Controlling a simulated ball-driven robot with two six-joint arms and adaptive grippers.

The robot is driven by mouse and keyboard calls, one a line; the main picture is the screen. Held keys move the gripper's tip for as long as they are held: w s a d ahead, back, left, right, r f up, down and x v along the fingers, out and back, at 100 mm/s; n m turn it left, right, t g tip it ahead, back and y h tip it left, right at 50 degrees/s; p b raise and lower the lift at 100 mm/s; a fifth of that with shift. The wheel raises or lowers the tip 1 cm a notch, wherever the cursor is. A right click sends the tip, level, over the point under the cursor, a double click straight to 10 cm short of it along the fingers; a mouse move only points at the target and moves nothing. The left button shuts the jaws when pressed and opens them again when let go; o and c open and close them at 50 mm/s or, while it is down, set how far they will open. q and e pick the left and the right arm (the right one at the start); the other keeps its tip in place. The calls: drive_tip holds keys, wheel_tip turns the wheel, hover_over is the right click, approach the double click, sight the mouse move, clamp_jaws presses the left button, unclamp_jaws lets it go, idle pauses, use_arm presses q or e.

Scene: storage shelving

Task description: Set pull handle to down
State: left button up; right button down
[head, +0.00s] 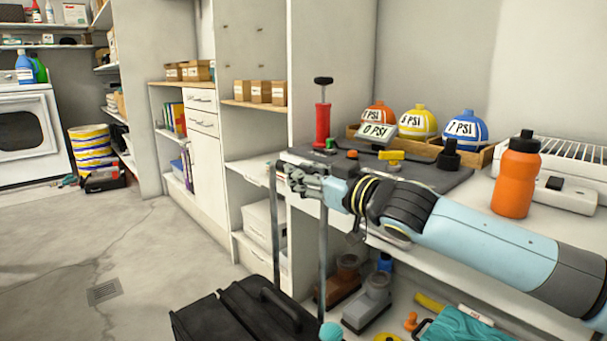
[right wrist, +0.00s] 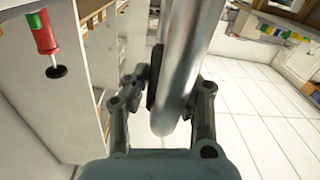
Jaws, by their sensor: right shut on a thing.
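The pull handle is raised, with two grey poles (head: 323,250) standing up from a black case (head: 215,320) on the floor. The case has a dark carry grip on it. My right gripper (head: 294,180) is at the top of the poles, shut on the pull handle's top bar and partly hiding it. In the right wrist view the silver bar (right wrist: 186,60) passes between the two fingers of the right gripper (right wrist: 165,100). My left gripper is not in view.
Right of the handle, a workbench holds a red pump (head: 322,125), an orange bottle (head: 514,180) and several PSI-marked balls (head: 465,128). A lower shelf carries boots (head: 368,302) and a teal item (head: 465,328). The floor on the left (head: 60,260) is clear.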

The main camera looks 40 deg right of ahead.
drive_tip(key=shift+f, duration=0.1)
